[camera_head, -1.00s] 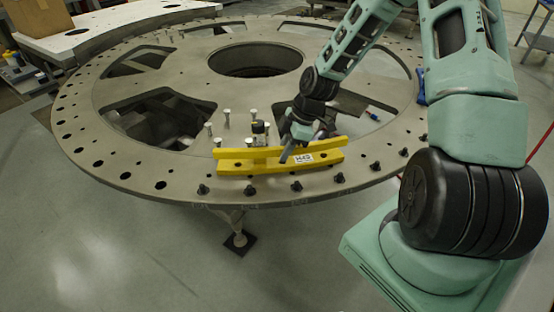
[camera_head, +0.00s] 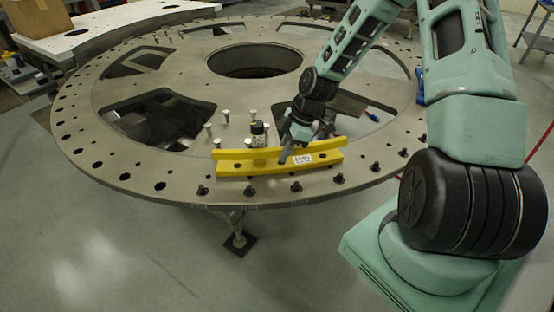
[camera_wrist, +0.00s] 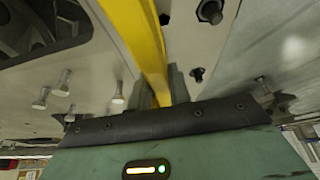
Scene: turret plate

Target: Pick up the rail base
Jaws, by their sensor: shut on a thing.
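The yellow rail base (camera_head: 236,168), with a white label, lies along the near edge of the round grey turret plate (camera_head: 95,113) in the head view. My gripper (camera_head: 286,155) reaches down to it from behind, right of its middle, and is shut on its upper bar. In the wrist view the yellow rail base (camera_wrist: 143,38) runs down between the dark fingers of my gripper (camera_wrist: 163,88). The fingertips are partly hidden by the rail and the gripper body. I cannot tell whether the rail base is clear of the plate.
Several dark bolts (camera_head: 296,187) stand along the plate's near rim in front of the rail. Several pale pins (camera_head: 226,113) and a small black-topped part (camera_head: 257,133) stand behind it. Large openings (camera_head: 165,120) cut the plate. A blue item (camera_head: 373,117) lies to the right.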

